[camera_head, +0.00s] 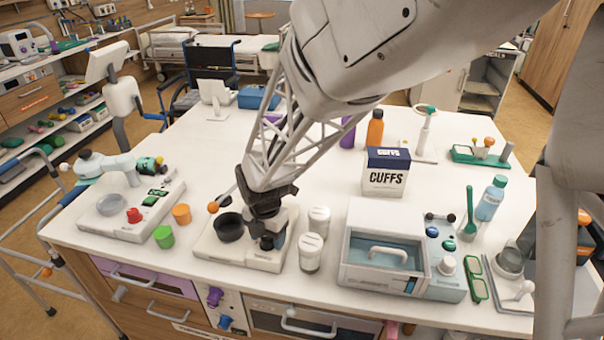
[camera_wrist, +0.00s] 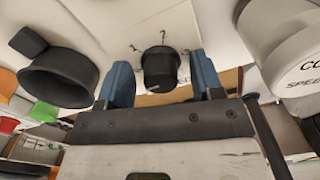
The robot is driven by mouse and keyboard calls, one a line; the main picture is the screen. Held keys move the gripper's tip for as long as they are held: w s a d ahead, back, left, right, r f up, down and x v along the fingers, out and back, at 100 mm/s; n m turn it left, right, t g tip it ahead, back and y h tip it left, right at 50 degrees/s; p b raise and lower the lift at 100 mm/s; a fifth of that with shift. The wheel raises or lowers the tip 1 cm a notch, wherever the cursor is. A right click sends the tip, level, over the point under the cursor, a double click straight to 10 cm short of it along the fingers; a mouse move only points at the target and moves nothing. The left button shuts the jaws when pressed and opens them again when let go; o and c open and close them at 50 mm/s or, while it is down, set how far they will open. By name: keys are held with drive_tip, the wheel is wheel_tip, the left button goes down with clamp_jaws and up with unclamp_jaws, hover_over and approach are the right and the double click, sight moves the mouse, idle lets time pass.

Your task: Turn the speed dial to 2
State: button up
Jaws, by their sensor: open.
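The speed dial (camera_wrist: 160,66) is a black round knob on a cream panel in the wrist view. Small dark marks stand around its far side; one at the top looks like a 2. I cannot tell where the dial points. My gripper (camera_wrist: 163,84) is open, with one blue finger on each side of the dial and a visible gap to each. In the head view my gripper (camera_head: 266,226) is low over the front right part of the cream device (camera_head: 238,256) and mostly hides the dial there.
A black cup (camera_head: 229,227) sits on the device left of my gripper. Two white lidded jars (camera_head: 311,251) stand close on its right. Green (camera_head: 164,237) and orange (camera_head: 181,214) cups are further left. A cuffs box (camera_head: 385,172) stands behind right.

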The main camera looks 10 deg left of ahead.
drive_tip(key=c, duration=0.9)
